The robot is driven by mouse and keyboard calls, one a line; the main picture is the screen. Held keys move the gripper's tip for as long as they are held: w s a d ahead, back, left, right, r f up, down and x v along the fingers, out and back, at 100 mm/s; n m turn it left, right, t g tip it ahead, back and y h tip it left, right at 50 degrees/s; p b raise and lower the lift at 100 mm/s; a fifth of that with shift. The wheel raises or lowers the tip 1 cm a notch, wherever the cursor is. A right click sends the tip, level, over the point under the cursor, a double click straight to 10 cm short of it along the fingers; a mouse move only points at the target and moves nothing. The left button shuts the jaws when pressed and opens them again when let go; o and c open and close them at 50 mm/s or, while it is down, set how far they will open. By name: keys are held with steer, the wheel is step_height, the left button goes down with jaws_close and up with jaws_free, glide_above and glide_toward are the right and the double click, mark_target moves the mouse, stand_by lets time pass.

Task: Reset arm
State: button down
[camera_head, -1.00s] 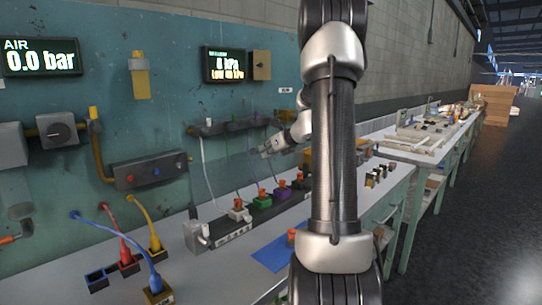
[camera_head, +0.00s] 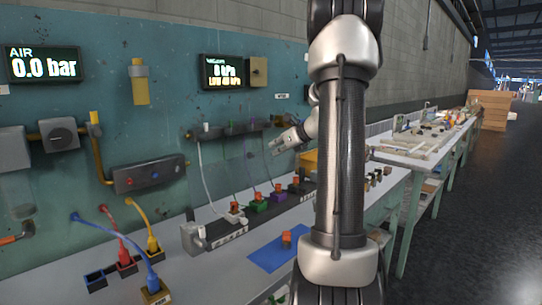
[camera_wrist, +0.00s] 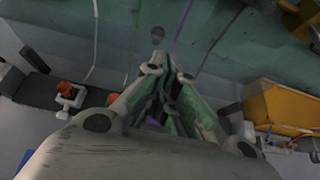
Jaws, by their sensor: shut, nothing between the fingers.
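My gripper (camera_head: 284,147) is in front of the teal wall panel, above the bench with the row of coloured connectors, and touches nothing that I can see. In the wrist view my gripper (camera_wrist: 171,75) has its fingers together and empty. My arm crosses the right half of the head view and hides part of the bench.
Below the gripper a black strip (camera_head: 229,237) carries several coloured blocks with orange tops. A blue mat (camera_head: 268,260) with a small orange-brown piece (camera_head: 287,239) lies in front. Thin tubes hang from the wall rail. A yellow bin (camera_wrist: 283,104) is at right in the wrist view.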

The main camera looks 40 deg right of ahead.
steer(key=shift+s+d+r, duration=0.15)
steer(key=shift+s+r, duration=0.65)
steer(key=shift+r, duration=0.1)
steer(key=shift+s+d+r, duration=0.1)
steer(key=shift+s+r, duration=0.7)
steer(key=shift+r, duration=0.05)
steer(key=s+a+f+n+g+y, duration=0.1)
steer(key=s+a+f+n+g, duration=0.15)
steer(key=s+f+n, duration=0.35)
steer(key=s+a+f+n+g, duration=0.1)
steer(key=s+a+n+g, duration=0.15)
steer(key=s+n, duration=0.35)
steer(key=s+a+r+n+g+h, duration=0.2)
steer(key=s+a+n, duration=1.3)
steer(key=n, duration=0.7)
steer(key=a, duration=0.3)
steer(key=shift+s+r+h, duration=0.2)
steer(key=shift+s+h, duration=0.1)
steer(key=shift+s, duration=0.1)
